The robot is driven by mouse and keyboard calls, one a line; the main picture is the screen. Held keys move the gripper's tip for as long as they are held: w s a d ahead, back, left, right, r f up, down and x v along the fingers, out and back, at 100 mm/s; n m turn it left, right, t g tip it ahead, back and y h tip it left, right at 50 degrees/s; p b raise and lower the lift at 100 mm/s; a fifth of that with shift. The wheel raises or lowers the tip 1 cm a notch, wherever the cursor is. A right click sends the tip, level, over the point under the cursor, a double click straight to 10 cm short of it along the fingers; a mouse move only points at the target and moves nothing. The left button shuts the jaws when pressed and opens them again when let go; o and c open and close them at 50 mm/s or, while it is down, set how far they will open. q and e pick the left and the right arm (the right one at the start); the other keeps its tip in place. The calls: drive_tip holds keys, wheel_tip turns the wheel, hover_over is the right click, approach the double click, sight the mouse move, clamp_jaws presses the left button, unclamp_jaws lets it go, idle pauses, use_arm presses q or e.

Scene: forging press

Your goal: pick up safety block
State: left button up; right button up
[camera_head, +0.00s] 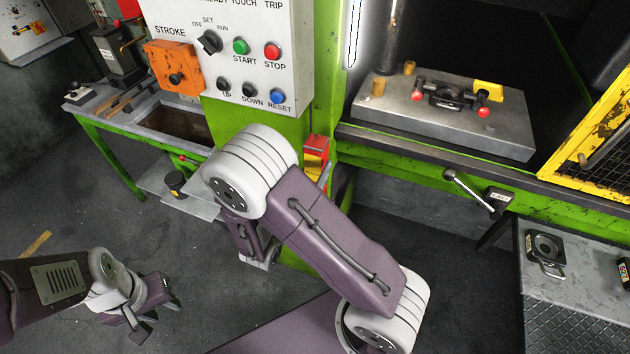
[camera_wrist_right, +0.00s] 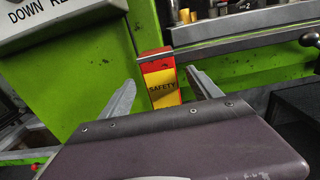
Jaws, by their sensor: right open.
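The safety block (camera_head: 316,152) is a red and yellow upright block against the green press frame, partly behind my right arm in the head view. In the right wrist view the block (camera_wrist_right: 161,82) shows its yellow face with the word SAFETY. My right gripper (camera_wrist_right: 160,77) is open, with one finger on each side of the block in the picture; nothing is held. Whether its fingers reach around the block, I cannot tell. In the head view my right arm mostly hides this gripper. My left gripper (camera_head: 140,322) hangs over the floor at lower left, away from the block.
A control panel (camera_head: 262,45) with buttons hangs above the block. The press bed with its die plate (camera_head: 450,112) is at right, with a lever (camera_head: 468,190) below. A green-legged bench (camera_head: 112,148) stands left, and a side table (camera_head: 570,285) at lower right.

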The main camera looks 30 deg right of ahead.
sight(313, 159)
drive_tip(key=p+x, duration=0.1)
drive_tip(key=x, duration=0.3)
drive_tip(key=shift+w+d+p, duration=0.2)
drive_tip(key=shift+d+p, duration=0.15)
drive_tip(key=shift+d, duration=0.05)
drive_tip(key=shift+w+d+f, duration=0.1)
drive_tip(key=shift+d, duration=0.05)
drive_tip(key=shift+c, duration=0.6)
drive_tip(key=c, duration=0.5)
clamp_jaws()
